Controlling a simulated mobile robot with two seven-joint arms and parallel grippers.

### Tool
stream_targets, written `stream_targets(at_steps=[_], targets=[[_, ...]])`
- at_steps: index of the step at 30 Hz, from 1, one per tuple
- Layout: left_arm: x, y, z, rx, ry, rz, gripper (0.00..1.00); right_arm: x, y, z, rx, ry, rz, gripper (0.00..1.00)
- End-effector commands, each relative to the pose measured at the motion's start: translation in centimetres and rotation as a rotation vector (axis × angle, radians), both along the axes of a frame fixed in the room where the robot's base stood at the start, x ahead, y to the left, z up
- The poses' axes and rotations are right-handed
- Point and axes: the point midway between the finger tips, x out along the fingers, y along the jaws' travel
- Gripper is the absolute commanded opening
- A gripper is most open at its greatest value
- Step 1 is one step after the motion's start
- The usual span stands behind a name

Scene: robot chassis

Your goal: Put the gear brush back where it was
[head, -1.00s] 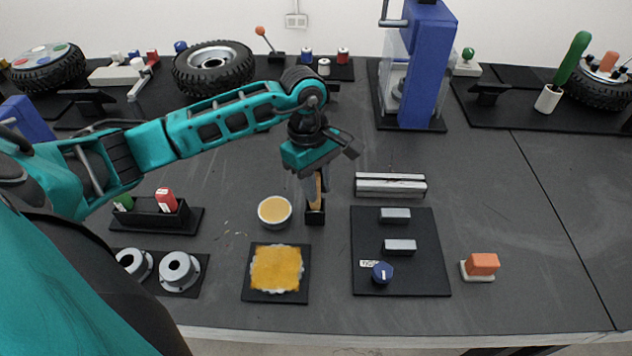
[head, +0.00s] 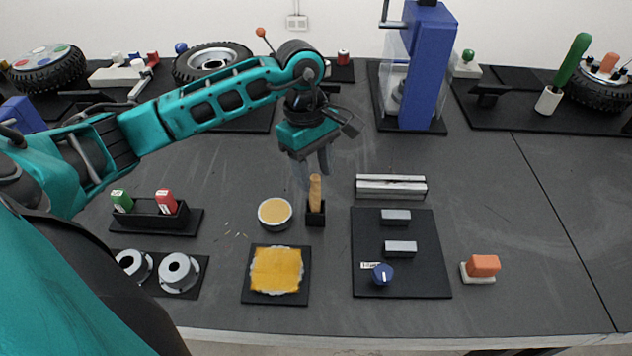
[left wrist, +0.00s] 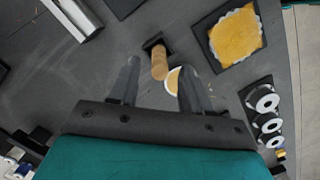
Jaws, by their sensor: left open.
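The gear brush (head: 315,192) stands upright in a small black holder (head: 316,216), with its tan wooden handle showing above the rim. Its bristle end is hidden inside the holder. My left gripper (head: 313,180) is open above and just behind the handle, pointing down. In the left wrist view the brush handle (left wrist: 160,65) shows beyond and between the two spread fingers (left wrist: 156,82), with its holder (left wrist: 155,42) behind it. No contact between the fingers and the handle can be seen. My right gripper is not in view.
A bowl of yellowish paste (head: 275,212) stands just left of the holder. A metal bar (head: 390,186) and a black plate with blocks (head: 430,260) lie to the right. A blue press (head: 430,70) stands behind.

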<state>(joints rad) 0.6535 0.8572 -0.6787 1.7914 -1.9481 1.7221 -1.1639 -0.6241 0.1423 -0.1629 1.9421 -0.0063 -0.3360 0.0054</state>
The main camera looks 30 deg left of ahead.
Motion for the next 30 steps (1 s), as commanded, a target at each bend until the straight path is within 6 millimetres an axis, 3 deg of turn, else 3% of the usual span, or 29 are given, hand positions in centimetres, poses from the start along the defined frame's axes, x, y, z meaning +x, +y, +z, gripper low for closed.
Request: stream_targets(at_steps=[6, 12, 30], targets=[[0.3, 0.7, 4.8, 0.001, -0.005, 0.001, 0.48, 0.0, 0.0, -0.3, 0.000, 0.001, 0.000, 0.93], [0.3, 1.1, 7.3, 0.000, -0.002, 0.001, 0.48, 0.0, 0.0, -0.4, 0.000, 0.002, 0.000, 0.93], [0.3, 1.2, 7.9, 0.000, 0.000, 0.001, 0.48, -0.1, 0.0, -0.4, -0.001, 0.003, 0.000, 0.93]])
